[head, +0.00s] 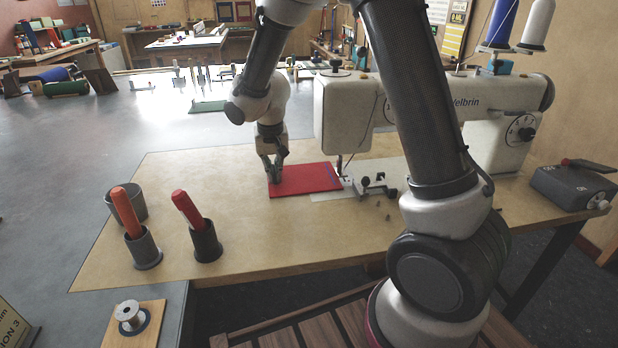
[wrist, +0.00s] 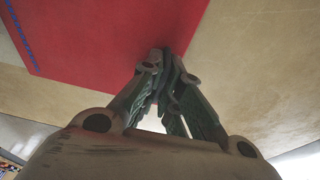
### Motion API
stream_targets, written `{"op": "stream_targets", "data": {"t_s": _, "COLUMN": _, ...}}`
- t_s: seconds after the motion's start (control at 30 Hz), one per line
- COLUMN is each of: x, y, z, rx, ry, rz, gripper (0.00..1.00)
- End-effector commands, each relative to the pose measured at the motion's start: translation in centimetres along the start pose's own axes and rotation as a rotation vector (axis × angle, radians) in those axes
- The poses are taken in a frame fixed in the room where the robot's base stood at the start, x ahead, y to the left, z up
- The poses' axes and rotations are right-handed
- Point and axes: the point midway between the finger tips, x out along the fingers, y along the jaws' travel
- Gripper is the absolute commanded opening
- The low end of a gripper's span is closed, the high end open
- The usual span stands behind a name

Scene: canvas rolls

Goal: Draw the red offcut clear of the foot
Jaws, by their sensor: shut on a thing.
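The red offcut (head: 312,179) lies flat on the wooden sewing table, just left of the machine's needle and foot (head: 341,165). Its right edge is close to the foot; I cannot tell whether it is under it. My gripper (head: 275,178) points down at the offcut's left end and is shut on that edge. In the wrist view the red offcut (wrist: 110,40) spreads out from the closed fingertips (wrist: 166,58), with a blue stitched line along its far edge. The fingers hide the gripped edge.
The white sewing machine (head: 345,105) stands to the right. Holders with red-orange handled tools (head: 205,240) and (head: 142,248) stand at the table's front left. A grey control box (head: 572,188) sits at the far right. The wooden table (head: 180,180) is bare left of the offcut.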

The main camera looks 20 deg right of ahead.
Motion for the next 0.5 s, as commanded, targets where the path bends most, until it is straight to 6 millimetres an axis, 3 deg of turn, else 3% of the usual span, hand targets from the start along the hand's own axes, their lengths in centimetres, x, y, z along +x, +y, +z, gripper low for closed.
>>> {"op": "stream_targets", "data": {"t_s": 0.5, "x": 0.0, "y": -2.0, "z": 0.0, "rx": -0.001, "ry": 0.001, "rz": -0.001, "gripper": 0.00}}
